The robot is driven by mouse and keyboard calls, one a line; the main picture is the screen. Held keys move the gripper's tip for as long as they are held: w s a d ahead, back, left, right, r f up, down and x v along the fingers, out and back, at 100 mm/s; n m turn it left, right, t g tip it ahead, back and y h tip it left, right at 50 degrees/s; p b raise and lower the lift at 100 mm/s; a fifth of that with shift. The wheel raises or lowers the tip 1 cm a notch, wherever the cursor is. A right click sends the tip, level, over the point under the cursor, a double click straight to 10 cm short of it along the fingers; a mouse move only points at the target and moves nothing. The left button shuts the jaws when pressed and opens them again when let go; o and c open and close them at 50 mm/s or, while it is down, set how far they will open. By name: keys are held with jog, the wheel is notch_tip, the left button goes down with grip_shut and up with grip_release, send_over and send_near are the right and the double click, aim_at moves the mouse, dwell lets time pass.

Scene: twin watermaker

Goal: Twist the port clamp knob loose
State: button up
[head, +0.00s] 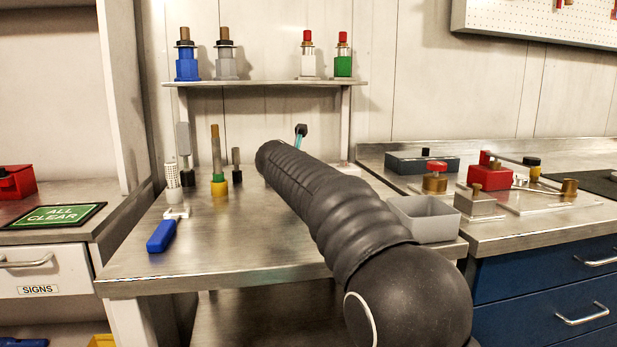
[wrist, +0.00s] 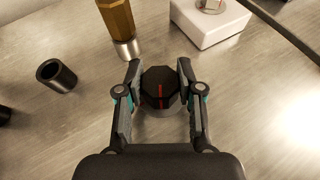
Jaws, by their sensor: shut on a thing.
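The knob (wrist: 160,92) is black and faceted, with a red line across its top. In the wrist view it sits between the two fingers of my gripper (wrist: 160,70), which is shut on it from left and right. The body under the knob is mostly hidden by the knob and the fingers. In the head view my dark arm reaches over the steel bench and hides the knob. A small teal and black part, apparently of my gripper, shows beyond the arm's far end.
In the wrist view a brass-coloured post (wrist: 118,22), a black hollow cylinder (wrist: 57,76) and a white block (wrist: 209,22) stand around the knob. In the head view a blue-handled tool (head: 162,236) lies at the bench's left and a grey bin (head: 424,222) at its right.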

jog(key=shift+n+y, duration=1.7)
jog(key=shift+y, duration=0.3)
jog(key=shift+n+y, duration=0.5)
jog(key=shift+y, duration=0.1)
jog(key=o, duration=1.2)
jog(key=shift+a, duration=0.15)
jog(key=shift+c, duration=0.2)
jog(key=v, duration=1.2)
jog(key=shift+s, duration=0.1)
